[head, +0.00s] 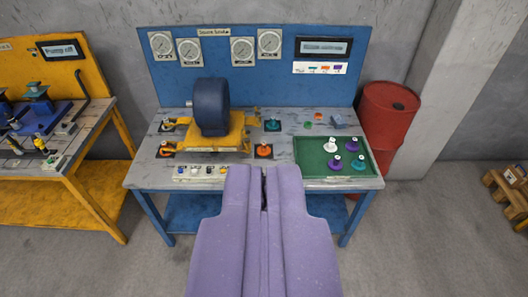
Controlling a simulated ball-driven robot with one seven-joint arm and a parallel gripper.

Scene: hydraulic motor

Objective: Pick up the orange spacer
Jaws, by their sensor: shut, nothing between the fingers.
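My gripper (264,172) is purple, shut and empty, in front of the near edge of the blue workbench. A small orange round part (264,151) sits on a dark square on the benchtop, just beyond the fingertips in the picture. A flat orange-red piece (319,116) lies at the back right of the bench, near a flat green piece (308,125). Another orange part (167,149) shows at the left of the motor. I cannot tell from this view which of these is the spacer.
A dark motor wheel (211,107) on a yellow mount stands left of centre. A green tray (310,168) at the right holds white, purple and green knobbed parts. A red barrel (387,120) stands right of the bench. A yellow bench (85,155) is at the left.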

